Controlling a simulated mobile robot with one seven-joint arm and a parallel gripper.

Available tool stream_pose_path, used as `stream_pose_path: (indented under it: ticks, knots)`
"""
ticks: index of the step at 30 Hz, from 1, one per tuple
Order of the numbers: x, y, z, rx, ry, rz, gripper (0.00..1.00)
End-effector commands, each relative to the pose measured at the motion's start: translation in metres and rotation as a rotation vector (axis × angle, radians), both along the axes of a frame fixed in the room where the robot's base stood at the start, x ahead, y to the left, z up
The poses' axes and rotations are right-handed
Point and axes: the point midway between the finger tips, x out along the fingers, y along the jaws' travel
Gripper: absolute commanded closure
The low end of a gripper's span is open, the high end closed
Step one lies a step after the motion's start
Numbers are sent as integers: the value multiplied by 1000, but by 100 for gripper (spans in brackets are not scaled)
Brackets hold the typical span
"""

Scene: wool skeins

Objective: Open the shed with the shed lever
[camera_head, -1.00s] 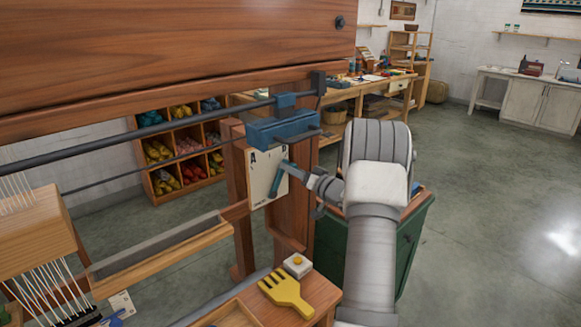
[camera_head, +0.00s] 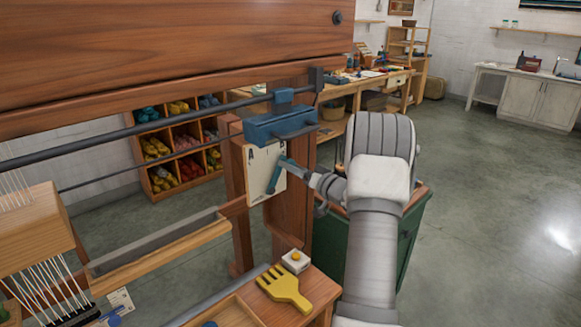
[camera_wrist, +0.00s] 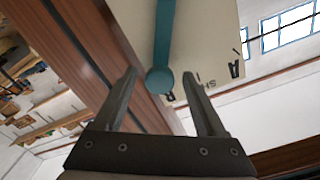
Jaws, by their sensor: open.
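The teal shed lever (camera_head: 273,180) lies slanted across a pale plate (camera_head: 256,170) on the loom's wooden post, its upper right end by my gripper (camera_head: 298,167). In the wrist view the lever (camera_wrist: 164,38) runs down from the top edge to a round end, which appears between the two spread fingertips of my gripper (camera_wrist: 160,76). The fingers look apart from it on both sides. My gripper is open. The plate also shows in the wrist view (camera_wrist: 208,40), with dark letters on it.
A blue block (camera_head: 280,126) on dark rods sits just above the plate. A yellow comb (camera_head: 285,290) and a small white box with an orange button (camera_head: 295,261) lie on the wooden ledge below. The floor at right is clear.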

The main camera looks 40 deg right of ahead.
Motion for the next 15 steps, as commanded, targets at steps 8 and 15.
stream_pose_path:
  ticks: [8,15]
  knots:
    - [-66,-11,0,1,3,-7,27]
    - [-121,-18,0,0,2,-6,27]
